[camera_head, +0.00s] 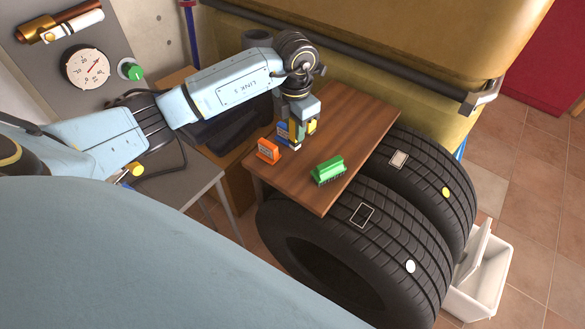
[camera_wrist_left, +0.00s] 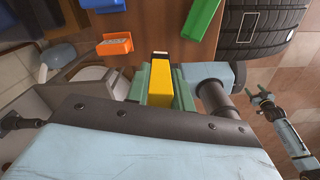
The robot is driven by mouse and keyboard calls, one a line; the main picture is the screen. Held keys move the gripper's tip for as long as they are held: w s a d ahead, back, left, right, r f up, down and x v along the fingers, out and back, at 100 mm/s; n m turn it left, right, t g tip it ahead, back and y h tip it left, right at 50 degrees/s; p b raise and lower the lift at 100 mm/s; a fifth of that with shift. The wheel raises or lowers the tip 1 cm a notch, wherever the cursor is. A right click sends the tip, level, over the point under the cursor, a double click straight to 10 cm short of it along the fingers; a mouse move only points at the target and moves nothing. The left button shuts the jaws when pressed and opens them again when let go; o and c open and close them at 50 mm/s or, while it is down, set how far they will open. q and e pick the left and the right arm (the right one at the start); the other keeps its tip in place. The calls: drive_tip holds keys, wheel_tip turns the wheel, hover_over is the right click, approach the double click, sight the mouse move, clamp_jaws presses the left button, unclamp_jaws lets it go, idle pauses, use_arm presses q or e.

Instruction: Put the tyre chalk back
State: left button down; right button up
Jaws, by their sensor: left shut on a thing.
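My left gripper (camera_head: 296,140) is over the wooden board, pointing down beside a blue block (camera_head: 283,131). It is shut on a yellow stick, most likely the tyre chalk, which shows best in the left wrist view (camera_wrist_left: 160,82) between the greenish fingers, with a pale tip. Whether the stick touches the board cannot be told. An orange block (camera_head: 268,151) with a white marking stands left of the gripper. The blue block also shows in the wrist view (camera_wrist_left: 103,5). My right gripper (camera_wrist_left: 262,99) shows small at the right of the wrist view, open and empty.
A white bin (camera_head: 487,275) is on the floor at right. A yellow-brown tank (camera_head: 390,50) stands behind the board.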

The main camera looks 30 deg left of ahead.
sight(292, 145)
use_arm(q)
drive_tip(key=shift+a+f+n, duration=0.25)
drive_tip(key=shift+f+n, duration=0.1)
drive_tip(key=shift+n, duration=0.45)
wheel_tip(292, 145, down, 6)
drive_tip(key=shift+a+f+b, duration=0.1)
drive_tip(key=shift+b, duration=0.2)
drive_tip(key=shift+f, duration=2)
drive_tip(key=shift+b, duration=0.3)
drive_tip(key=c, duration=1.7)
unclamp_jaws()
drive_tip(key=shift+f, duration=0.15)
drive_tip(key=o, duration=0.5)
